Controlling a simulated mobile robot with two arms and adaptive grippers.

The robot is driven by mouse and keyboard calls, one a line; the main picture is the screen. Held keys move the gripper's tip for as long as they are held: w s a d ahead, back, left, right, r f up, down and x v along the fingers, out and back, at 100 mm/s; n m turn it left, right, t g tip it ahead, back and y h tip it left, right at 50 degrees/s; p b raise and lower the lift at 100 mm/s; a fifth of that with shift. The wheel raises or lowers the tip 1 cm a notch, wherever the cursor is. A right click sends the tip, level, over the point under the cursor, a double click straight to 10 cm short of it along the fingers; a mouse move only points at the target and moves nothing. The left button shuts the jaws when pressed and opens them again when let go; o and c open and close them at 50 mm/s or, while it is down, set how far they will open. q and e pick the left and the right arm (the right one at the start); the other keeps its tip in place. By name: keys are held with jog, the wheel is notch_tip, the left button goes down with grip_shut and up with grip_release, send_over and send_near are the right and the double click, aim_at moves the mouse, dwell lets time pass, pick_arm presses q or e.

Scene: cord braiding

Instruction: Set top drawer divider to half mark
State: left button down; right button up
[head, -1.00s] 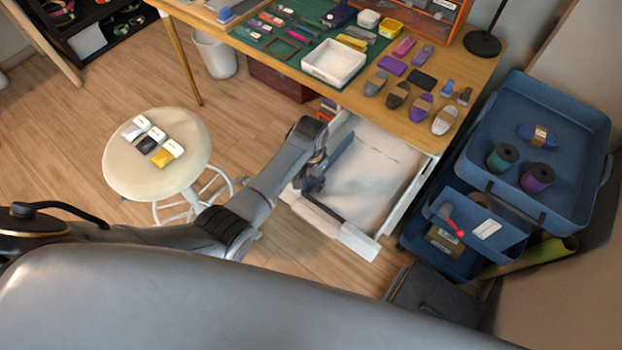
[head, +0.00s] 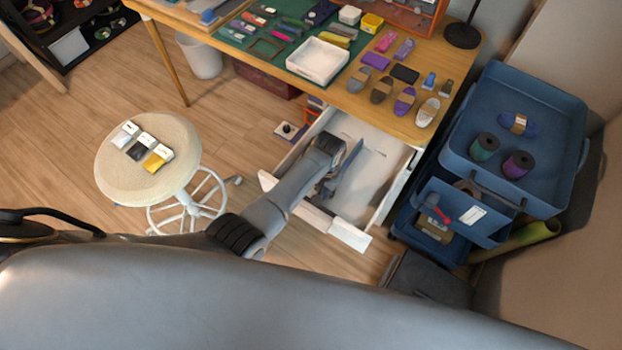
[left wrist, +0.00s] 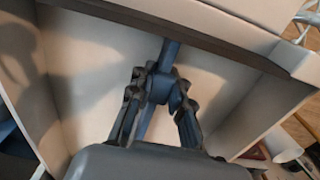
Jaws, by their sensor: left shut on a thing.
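The top drawer (head: 385,168) is pulled out below the table, with a white inside. The blue divider (head: 349,165) stands inside it, running front to back near the middle of its width. My left gripper (head: 331,184) reaches over the drawer front and is shut on the divider. In the left wrist view the gripper (left wrist: 160,98) has its fingers on either side of the divider (left wrist: 169,52). Small dark marks show along the drawer's far part, too small to read. My right gripper is out of view.
The wooden table (head: 400,122) above holds a white tray (head: 317,62) and several small items. A blue trolley (head: 550,180) with spools stands close to the right of the drawer. A round stool (head: 125,178) is at the left.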

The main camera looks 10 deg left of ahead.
pick_arm(q)
jog(key=shift+s+d, duration=0.1)
jog(key=c, duration=1.2)
grip_release()
notch_tip(320, 180, up, 12)
